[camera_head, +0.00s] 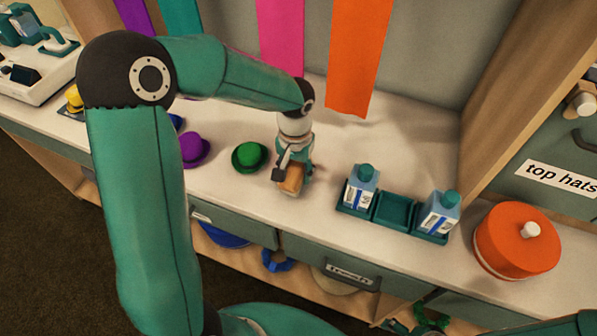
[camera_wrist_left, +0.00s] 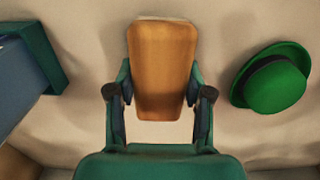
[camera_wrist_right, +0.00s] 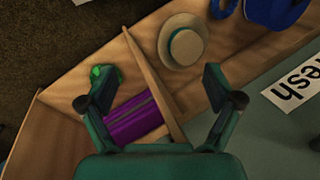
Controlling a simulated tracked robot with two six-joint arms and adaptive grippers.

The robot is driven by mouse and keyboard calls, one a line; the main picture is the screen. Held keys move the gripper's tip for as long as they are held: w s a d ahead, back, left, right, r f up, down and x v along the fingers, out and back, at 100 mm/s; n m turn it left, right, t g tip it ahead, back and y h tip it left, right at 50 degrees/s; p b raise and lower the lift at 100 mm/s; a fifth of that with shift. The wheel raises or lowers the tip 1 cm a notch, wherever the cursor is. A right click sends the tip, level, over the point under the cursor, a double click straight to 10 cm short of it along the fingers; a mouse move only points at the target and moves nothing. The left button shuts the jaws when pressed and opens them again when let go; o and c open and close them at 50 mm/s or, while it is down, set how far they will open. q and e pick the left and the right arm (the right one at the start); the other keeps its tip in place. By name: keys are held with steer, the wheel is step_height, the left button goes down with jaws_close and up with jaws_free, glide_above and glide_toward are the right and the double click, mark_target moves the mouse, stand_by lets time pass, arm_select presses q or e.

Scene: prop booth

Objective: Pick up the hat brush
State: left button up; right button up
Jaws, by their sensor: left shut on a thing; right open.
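The hat brush (camera_head: 291,179), a tan wooden block, is between the fingers of my left gripper (camera_head: 286,172) over the white counter, just right of the green hat (camera_head: 249,156). In the left wrist view the brush (camera_wrist_left: 162,62) stands out beyond the fingers of my left gripper (camera_wrist_left: 160,95), which are shut on its near end. Its bristles are not visible, and I cannot tell whether it touches the counter. My right gripper (camera_wrist_right: 156,97) is open and empty in the right wrist view, above the shelf below the counter.
A teal tray (camera_head: 395,209) with two blue-and-white bottles stands right of the brush, then an orange round box (camera_head: 517,240). A purple hat (camera_head: 193,149) lies left. Below my right gripper are a wooden divider (camera_wrist_right: 150,85), a straw hat (camera_wrist_right: 184,42) and a purple item (camera_wrist_right: 133,117).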

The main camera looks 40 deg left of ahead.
mark_target(296, 168)
arm_select(q)
step_height(296, 168, up, 20)
steer(key=p, duration=0.1)
stand_by(0.4)
steer(key=shift+f, duration=0.1)
